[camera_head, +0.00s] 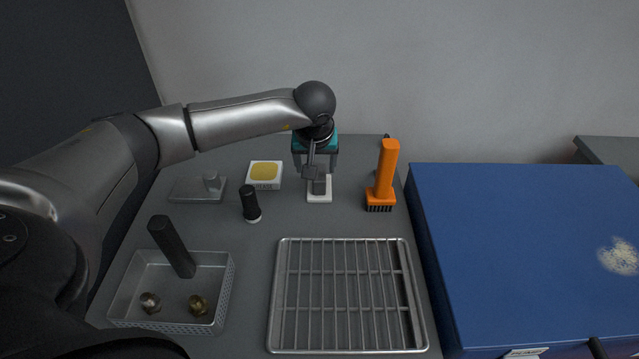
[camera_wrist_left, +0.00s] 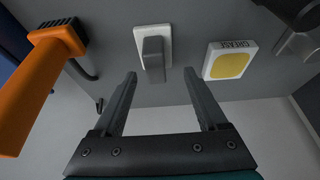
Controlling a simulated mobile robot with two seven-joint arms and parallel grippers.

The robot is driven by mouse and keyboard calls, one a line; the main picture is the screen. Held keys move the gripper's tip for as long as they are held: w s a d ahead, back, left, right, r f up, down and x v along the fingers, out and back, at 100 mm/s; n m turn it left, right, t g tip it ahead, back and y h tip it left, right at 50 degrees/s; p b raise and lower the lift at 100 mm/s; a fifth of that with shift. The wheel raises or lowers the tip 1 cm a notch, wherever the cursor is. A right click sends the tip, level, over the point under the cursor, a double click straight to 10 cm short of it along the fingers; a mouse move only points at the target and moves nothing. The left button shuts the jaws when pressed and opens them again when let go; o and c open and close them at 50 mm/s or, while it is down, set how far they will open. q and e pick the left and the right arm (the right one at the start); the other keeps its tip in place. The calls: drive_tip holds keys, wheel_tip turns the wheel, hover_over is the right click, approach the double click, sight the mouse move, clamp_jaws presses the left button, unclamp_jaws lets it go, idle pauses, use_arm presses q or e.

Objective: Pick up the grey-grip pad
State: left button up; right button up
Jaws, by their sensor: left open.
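The grey-grip pad (camera_head: 319,195) is a white rectangular pad with a grey upright grip, lying on the grey bench top. In the head view my left gripper (camera_head: 314,172) is over it and partly hides it. The pad also shows in the left wrist view (camera_wrist_left: 154,50), at top centre, beyond the fingertips. My left gripper (camera_wrist_left: 163,78) is open there, with nothing between its fingers. The fingertips are apart from the grip in that view; the exact gap is hard to tell. My right gripper is in neither view.
An orange brush (camera_head: 384,178) stands close right of the pad. A white tin with yellow filling (camera_head: 265,174) is to its left, with a black-handled brush (camera_head: 250,205) nearby. A wire rack tray (camera_head: 347,296), a metal basket (camera_head: 127,291) and a blue panel (camera_head: 520,250) are nearer.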

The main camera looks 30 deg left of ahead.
sight(319, 173)
use_arm(q)
drive_tip(key=shift+w+d+b+x, duration=0.1)
drive_tip(key=shift+w+x, duration=0.05)
drive_tip(key=shift+x, duration=0.8)
drive_tip(key=shift+w+d+b+x, duration=0.1)
drive_tip(key=shift+w+x, duration=0.05)
drive_tip(key=shift+x, duration=0.8)
drive_tip(key=shift+w+d+b+x, duration=0.1)
drive_tip(key=shift+w+x, duration=0.05)
drive_tip(key=shift+x, duration=0.8)
drive_tip(key=shift+r, duration=0.1)
clamp_jaws()
